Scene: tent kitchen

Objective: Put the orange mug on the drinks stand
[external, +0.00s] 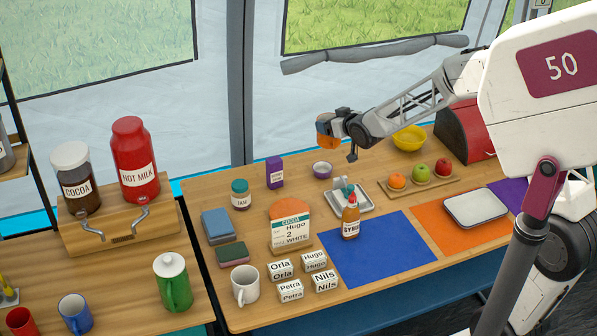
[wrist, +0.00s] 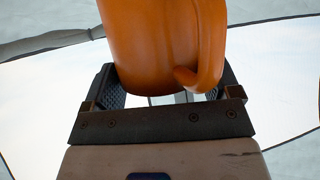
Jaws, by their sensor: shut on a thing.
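The orange mug (external: 325,128) is in my gripper (external: 338,122), held in the air above the back of the table, well right of the stand. In the wrist view the mug (wrist: 165,45) fills the top middle between the fingers of my gripper (wrist: 166,88), with its handle toward the lower right. The mug's rim is out of that view. The wooden drinks stand (external: 128,236) is at the left, bearing a cocoa jar (external: 76,185) and a red hot milk jar (external: 134,165), with metal levers on its front.
An order card (external: 290,234) reads cocoa, Hugo, 2, white. A green lidded pot (external: 173,283), blue mug (external: 75,313) and red mug (external: 20,321) stand before the stand. A white mug (external: 245,284), name blocks (external: 291,290) and syrup bottle (external: 351,220) are on the table. The blue mat (external: 380,250) is mostly clear.

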